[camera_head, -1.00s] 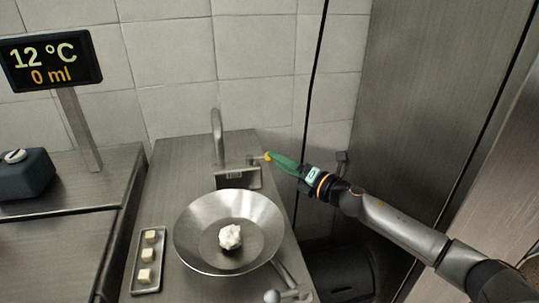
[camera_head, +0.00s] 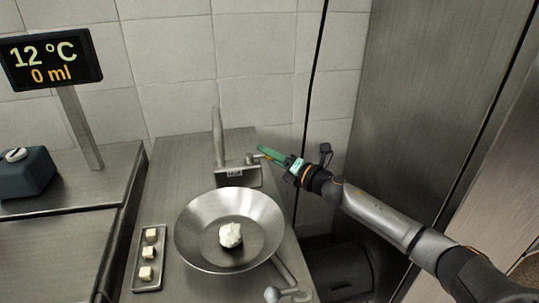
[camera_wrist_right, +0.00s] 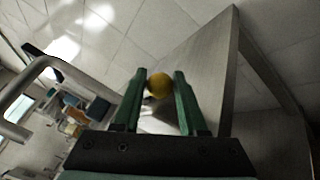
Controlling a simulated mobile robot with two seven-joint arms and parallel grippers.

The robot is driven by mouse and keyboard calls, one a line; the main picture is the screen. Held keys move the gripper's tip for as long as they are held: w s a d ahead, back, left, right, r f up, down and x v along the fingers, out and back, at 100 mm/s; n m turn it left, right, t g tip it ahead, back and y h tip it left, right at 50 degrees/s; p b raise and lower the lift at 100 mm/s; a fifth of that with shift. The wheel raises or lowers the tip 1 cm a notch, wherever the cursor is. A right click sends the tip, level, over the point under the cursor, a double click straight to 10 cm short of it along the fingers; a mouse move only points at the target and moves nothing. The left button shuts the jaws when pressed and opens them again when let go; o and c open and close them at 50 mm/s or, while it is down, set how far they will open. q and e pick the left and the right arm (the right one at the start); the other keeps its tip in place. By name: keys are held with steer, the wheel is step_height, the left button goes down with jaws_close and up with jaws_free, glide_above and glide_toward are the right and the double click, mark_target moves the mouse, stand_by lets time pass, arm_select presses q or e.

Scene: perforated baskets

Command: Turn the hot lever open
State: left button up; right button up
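The steel tap has a tall spout (camera_head: 217,140) and a box-like base (camera_head: 240,174) at the back of the counter. A short lever (camera_head: 250,159) sticks up at its right side. In the right wrist view its yellow ball knob (camera_wrist_right: 159,86) sits between the green fingertips of my right gripper (camera_wrist_right: 160,82). The fingers are apart, one on each side of the knob; I cannot tell whether they touch it. In the head view the right gripper (camera_head: 264,152) reaches in from the right and hides the knob. My left gripper is not in view.
A wide steel pan (camera_head: 190,236) with a white lump (camera_head: 231,235) stands before the tap. A tray (camera_head: 147,288) with cubes lies left of it. A grey ball-ended lever (camera_head: 272,294) is at the front. A display (camera_head: 50,60) reads 12 °C and 0 ml. A steel panel (camera_head: 430,90) rises at right.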

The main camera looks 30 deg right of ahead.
jaws_close()
stand_by(1.0)
